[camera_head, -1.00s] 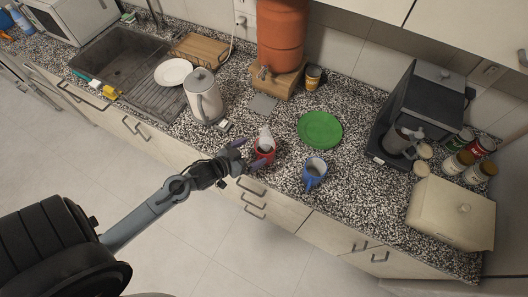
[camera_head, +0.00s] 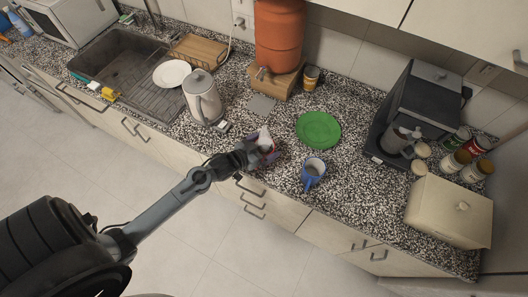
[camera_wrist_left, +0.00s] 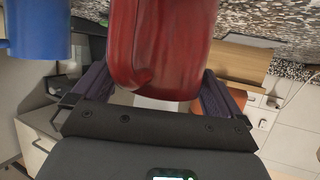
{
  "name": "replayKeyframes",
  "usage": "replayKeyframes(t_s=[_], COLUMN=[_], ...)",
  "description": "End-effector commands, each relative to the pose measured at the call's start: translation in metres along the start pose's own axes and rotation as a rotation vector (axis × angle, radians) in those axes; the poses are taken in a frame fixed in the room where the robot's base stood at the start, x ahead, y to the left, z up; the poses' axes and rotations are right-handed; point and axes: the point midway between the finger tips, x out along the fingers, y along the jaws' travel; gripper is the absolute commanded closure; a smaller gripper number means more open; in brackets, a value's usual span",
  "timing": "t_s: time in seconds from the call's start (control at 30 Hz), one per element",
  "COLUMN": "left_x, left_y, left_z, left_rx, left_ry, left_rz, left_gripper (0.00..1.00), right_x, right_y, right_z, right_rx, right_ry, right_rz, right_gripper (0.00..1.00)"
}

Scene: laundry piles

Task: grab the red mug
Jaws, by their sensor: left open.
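The red mug (camera_wrist_left: 165,45) fills the upper middle of the left wrist view, close to the camera. In the head view it stands near the counter's front edge, largely hidden behind my left gripper (camera_head: 262,154), and a whitish thing (camera_head: 264,137) shows at its top. My left gripper is open, with its purple-grey fingers on either side of the mug's near part. I cannot tell whether either finger touches the mug. My right gripper is not in view.
A blue mug (camera_head: 312,178) stands just right of the red one, and shows in the wrist view (camera_wrist_left: 38,30). A green plate (camera_head: 318,130) lies behind. Jars and a beige box (camera_head: 450,215) are at the right.

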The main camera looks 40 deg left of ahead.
Motion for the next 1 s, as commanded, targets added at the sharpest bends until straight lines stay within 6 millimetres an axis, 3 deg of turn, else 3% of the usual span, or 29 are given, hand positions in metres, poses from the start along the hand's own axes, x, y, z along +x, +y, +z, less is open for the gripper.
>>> replayKeyframes(t_s=[0.07,0.43,0.77,1.0], left_x=[0.0,0.0,-0.002,-0.015], left_y=[0.0,0.0,0.0,-0.001], left_z=[0.0,0.0,-0.007,-0.037], left_rx=[0.0,0.0,0.0,0.001], left_ry=[0.0,0.0,0.005,0.007], left_rz=[0.0,0.0,0.0,0.0], left_gripper=[0.06,0.62,0.62,0.62], right_x=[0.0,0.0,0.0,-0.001], right_y=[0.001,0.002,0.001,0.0], right_z=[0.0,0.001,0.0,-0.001], right_rx=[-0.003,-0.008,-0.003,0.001], right_ry=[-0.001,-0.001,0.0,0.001], right_rz=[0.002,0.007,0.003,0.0], right_gripper=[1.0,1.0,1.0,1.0])
